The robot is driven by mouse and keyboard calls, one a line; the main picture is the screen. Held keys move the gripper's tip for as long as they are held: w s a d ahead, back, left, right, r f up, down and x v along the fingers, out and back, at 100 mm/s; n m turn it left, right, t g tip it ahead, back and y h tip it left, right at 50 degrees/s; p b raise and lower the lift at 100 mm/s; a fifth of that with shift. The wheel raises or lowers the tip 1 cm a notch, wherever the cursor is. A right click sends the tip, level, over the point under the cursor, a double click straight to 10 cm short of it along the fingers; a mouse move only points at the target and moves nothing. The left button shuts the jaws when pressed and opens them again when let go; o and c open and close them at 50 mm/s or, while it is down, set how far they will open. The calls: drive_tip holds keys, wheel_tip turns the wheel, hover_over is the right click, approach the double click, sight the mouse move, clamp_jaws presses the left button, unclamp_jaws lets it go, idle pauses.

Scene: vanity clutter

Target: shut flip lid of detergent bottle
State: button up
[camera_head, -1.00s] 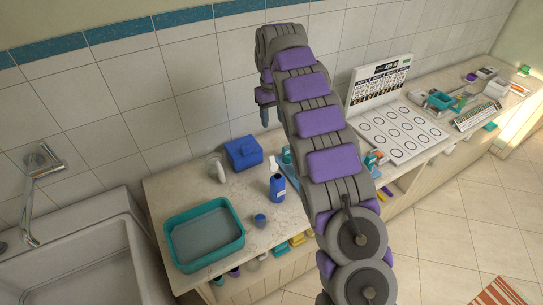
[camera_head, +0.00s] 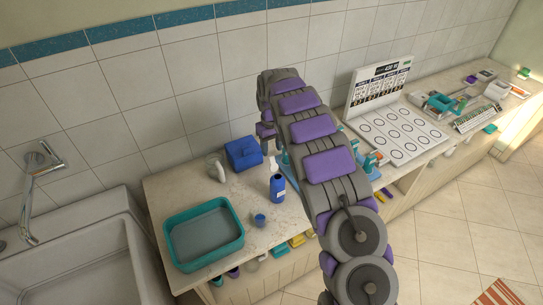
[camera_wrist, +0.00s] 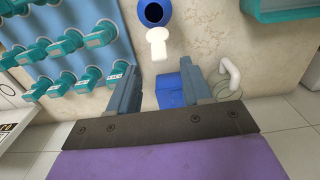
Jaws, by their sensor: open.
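The detergent bottle (camera_head: 277,189) is blue with a white top and stands upright on the counter. In the wrist view its blue body (camera_wrist: 153,10) is at the top edge, with the white flip lid (camera_wrist: 158,43) sticking out toward my gripper, so the lid looks open. My gripper (camera_wrist: 166,70) is open and empty, its two blue-grey fingers spread apart. The lid is in front of the gap between them, with no visible contact. In the head view my gripper (camera_head: 268,146) hangs just behind and above the bottle, partly hidden by my arm.
A blue box (camera_head: 243,153) stands by the wall, and a white curved object (camera_head: 217,168) is left of it. A teal basin (camera_head: 205,262) and a small blue cup (camera_head: 260,220) are at the front.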

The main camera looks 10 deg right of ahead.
sight(273, 164)
drive_tip(key=shift+f, duration=2.35)
clamp_jaws()
